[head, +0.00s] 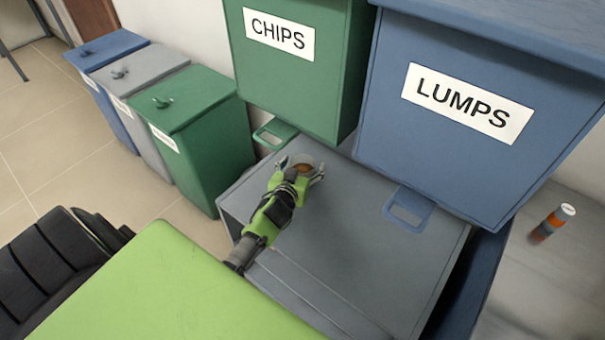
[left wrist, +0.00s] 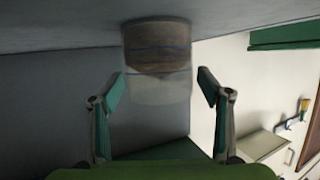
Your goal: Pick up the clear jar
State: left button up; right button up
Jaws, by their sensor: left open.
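The clear jar (head: 302,167) stands on the grey box top below the CHIPS bin. It has brown contents, and my gripper partly hides it in the head view. In the left wrist view the jar (left wrist: 157,88) is see-through with a brown band and lies ahead, between the lines of the two fingers. My left gripper (head: 304,173) is open, with its fingertips on either side of the jar. In the left wrist view the gripper (left wrist: 161,78) shows a gap between each finger and the jar. My right gripper is in neither view.
A green CHIPS bin (head: 290,75) and a blue LUMPS bin (head: 450,150) stand behind the grey box top (head: 350,235). Blue, grey and green lidded bins (head: 205,135) stand at left.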

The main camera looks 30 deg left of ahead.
pick_arm(q)
jog(key=c, duration=1.5)
jog(key=shift+o, duration=0.2)
jog(key=shift+r, duration=0.1)
